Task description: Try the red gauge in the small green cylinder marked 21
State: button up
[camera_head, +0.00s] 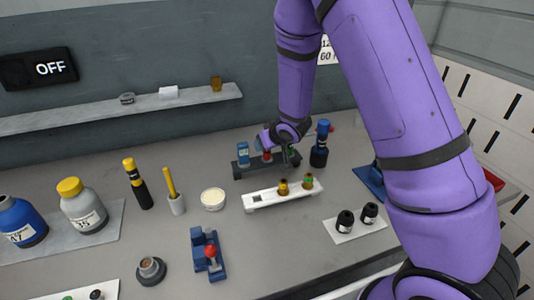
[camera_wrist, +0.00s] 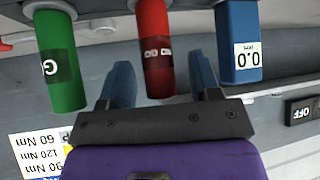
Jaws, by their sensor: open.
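The red gauge (camera_head: 266,156) stands in a dark rack (camera_head: 240,173) between a blue gauge (camera_head: 243,152) and a green gauge (camera_head: 291,155). In the head view my gripper (camera_head: 264,141) is at the rack. A small cylinder with a green top (camera_head: 308,181) stands in the white rack (camera_head: 262,202); no 21 is readable on it.
A yellow-topped cylinder (camera_head: 283,187) shares the white rack. The green gauge (camera_wrist: 60,60) and blue gauge (camera_wrist: 238,40) flank my fingers closely. A blue fixture with a red knob (camera_head: 210,252) is in front.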

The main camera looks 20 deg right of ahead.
grip_shut()
